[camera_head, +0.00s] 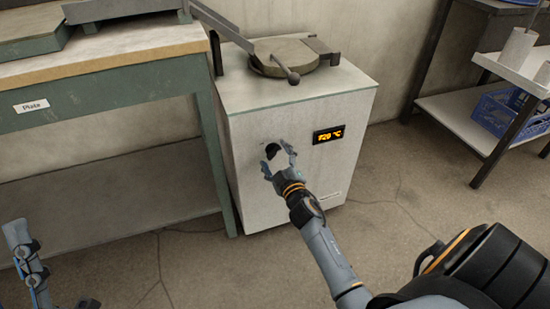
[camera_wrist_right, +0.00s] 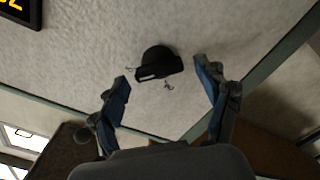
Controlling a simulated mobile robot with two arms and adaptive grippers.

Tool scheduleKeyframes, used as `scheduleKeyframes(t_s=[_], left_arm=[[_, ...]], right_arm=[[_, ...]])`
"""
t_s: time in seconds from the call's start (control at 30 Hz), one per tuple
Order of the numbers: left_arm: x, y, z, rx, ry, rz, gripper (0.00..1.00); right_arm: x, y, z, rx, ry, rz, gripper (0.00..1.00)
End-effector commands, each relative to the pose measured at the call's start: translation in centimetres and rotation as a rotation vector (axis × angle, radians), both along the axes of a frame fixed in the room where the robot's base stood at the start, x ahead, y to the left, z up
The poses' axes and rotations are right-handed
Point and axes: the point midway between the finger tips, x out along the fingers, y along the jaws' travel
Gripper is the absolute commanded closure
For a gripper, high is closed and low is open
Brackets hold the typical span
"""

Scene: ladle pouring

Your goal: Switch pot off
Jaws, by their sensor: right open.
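The pot (camera_head: 288,56) is a grey box-shaped unit with a round lid on top, a long handle and an orange number display (camera_head: 328,135) on its front. A black knob (camera_head: 272,150) sits on the front, left of the display. My right gripper (camera_head: 279,160) is open in front of the knob, its fingers apart on either side of it. In the right wrist view the knob (camera_wrist_right: 158,64) lies between and beyond the two fingertips, apart from both. My left gripper (camera_head: 22,245) is at the lower left, far from the pot; its fingertips are unclear.
A green workbench (camera_head: 110,98) with a "Plate" label stands left of the pot. A shelf rack (camera_head: 462,110) with a blue crate (camera_head: 500,112) stands at the right. The floor in front of the pot is clear.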

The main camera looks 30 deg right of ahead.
Motion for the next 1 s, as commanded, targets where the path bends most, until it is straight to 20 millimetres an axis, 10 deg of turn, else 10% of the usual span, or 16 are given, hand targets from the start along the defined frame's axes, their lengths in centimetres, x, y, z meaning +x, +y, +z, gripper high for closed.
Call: scheduleKeyframes(t_s=[0.33,0.6,1.0], left_arm=[[-0.32,0.05,0.23,-0.006,-0.02,-0.001,0.62],[-0.3,0.04,0.22,-0.006,-0.019,-0.001,0.62],[-0.48,0.08,0.27,-0.009,-0.029,-0.002,0.62]], right_arm=[[0.35,-0.08,-0.04,0.001,0.001,0.0,0.25],[0.34,-0.08,-0.04,0.001,0.001,0.0,0.78],[0.34,-0.05,-0.09,-0.061,0.016,0.0,0.79]])
